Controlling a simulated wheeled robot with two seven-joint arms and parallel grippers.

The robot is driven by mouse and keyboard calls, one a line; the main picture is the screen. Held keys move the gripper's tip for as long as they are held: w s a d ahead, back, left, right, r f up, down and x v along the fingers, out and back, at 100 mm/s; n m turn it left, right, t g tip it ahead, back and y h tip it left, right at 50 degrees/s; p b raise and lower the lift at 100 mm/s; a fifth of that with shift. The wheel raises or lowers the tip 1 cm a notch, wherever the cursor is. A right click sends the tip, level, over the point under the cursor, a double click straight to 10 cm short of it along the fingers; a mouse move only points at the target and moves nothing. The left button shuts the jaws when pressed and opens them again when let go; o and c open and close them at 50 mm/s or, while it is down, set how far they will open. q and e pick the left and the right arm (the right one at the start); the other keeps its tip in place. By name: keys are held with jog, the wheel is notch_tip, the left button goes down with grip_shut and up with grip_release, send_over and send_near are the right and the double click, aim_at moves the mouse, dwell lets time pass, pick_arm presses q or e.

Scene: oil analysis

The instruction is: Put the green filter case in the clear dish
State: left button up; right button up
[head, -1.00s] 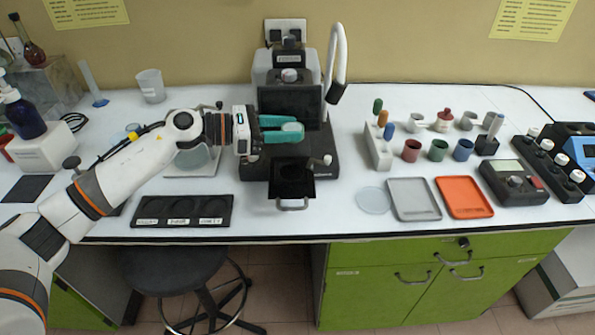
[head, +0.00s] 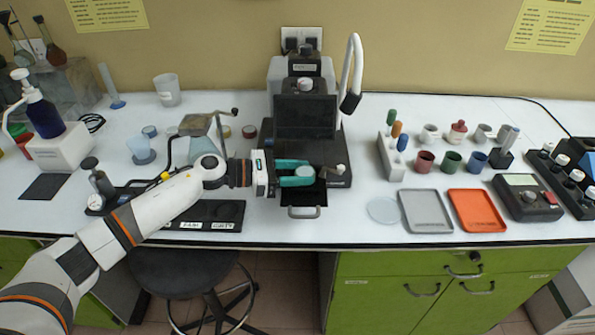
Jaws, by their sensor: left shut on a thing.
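The green cup-shaped case (head: 451,161) stands between a red and a blue one on the right half of the bench. The clear dish (head: 383,209) lies flat and looks empty, left of the grey tray. My left gripper (head: 302,173), with teal fingers, is over the pulled-out black drawer of the dark machine, well left of the dish. It is shut on a small blue-grey piece (head: 306,171), mostly hidden between the fingers. It is apart from the green case. My right gripper is not in view.
A grey tray (head: 426,211) and an orange tray (head: 477,211) lie right of the dish. A rack with coloured handles (head: 390,158) stands behind it. The dark machine (head: 305,118) with a tall white arm stands behind my gripper.

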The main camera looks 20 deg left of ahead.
pick_arm(q)
jog(key=shift+f+b, duration=0.25)
jog(key=shift+b, duration=0.1)
jog(key=o, duration=1)
jog(key=shift+c, duration=0.2)
jog(key=shift+r, duration=0.1)
